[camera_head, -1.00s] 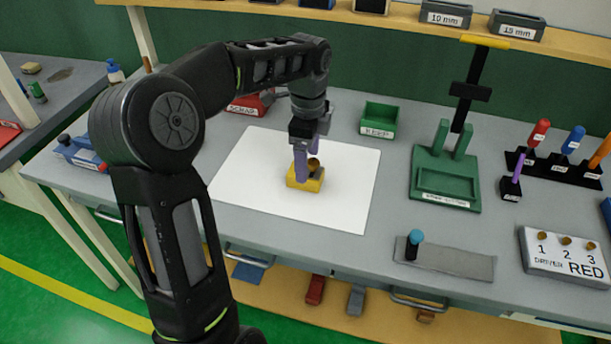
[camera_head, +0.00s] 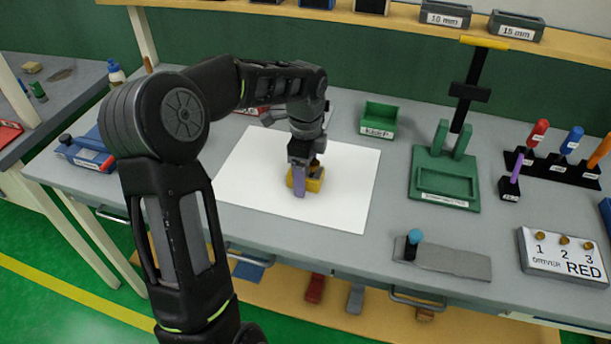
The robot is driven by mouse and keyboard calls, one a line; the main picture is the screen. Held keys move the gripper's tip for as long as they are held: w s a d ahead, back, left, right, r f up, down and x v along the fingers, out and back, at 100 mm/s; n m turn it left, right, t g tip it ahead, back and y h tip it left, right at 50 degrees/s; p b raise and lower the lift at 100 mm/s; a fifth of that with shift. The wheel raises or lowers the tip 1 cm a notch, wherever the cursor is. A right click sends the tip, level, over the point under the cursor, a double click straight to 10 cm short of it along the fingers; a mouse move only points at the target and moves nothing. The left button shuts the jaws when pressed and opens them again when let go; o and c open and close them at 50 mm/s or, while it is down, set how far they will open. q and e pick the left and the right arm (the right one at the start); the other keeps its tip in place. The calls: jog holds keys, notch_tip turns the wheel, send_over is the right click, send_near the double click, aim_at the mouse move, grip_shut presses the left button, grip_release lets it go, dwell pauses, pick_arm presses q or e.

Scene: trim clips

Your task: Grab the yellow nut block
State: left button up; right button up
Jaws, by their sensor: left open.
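The yellow nut block (camera_head: 316,184) sits on the white sheet (camera_head: 352,205) in the middle of the bench, with a brownish round nut on its top. My left gripper (camera_head: 303,184) points down at the block and is open. One purple finger shows in front of the block's left part. The other finger is mostly hidden behind the wrist and block, and I cannot tell whether either finger touches it. My right gripper is not in view.
A green KEEP bin (camera_head: 379,119) stands behind the sheet. A green press-like fixture (camera_head: 445,178) stands to the right. A grey plate (camera_head: 455,262) with a blue-capped peg and a numbered driver block (camera_head: 563,260) lie at the front right.

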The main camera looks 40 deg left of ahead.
pick_arm(q)
grip_shut()
dwell(0.8)
notch_tip(320, 180, up, 10)
jog(key=shift+r, duration=0.1)
dwell(0.5)
dwell(0.5)
